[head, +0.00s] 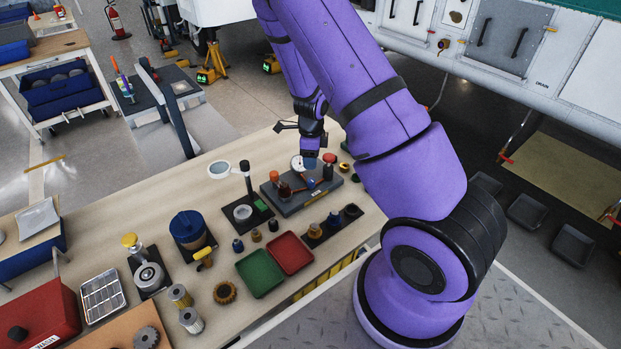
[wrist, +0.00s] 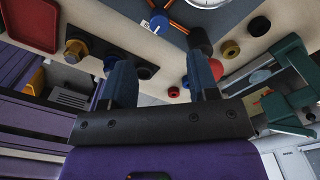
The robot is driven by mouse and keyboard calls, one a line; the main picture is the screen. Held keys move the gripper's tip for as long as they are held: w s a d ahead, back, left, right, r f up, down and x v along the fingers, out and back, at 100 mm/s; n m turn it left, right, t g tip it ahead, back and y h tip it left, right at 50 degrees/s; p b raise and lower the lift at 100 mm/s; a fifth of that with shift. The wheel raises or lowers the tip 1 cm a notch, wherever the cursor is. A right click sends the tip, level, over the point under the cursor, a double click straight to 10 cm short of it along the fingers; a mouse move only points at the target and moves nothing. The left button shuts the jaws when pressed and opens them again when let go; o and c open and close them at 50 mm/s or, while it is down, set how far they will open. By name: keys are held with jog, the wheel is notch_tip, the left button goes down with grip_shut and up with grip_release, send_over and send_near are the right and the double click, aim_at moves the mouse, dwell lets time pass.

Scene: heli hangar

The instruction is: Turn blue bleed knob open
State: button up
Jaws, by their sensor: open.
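The blue bleed knob (head: 311,183) sits on a dark grey panel (head: 291,207) on the bench, close to a round white gauge (head: 297,163) and red piping. In the head view my gripper (head: 309,154) hangs above the rear of the panel, apart from the knob. Its fingers are small and partly hard to make out there.
A black strip with several fittings (head: 316,240), a red tray (head: 290,252) and a green tray (head: 260,273) lie in front. A magnifier (head: 219,169) stands left.

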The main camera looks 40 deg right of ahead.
aim_at(311, 180)
notch_tip(311, 180, down, 10)
jog(key=shift+r, duration=0.15)
dwell(0.4)
jog(key=c, duration=0.9)
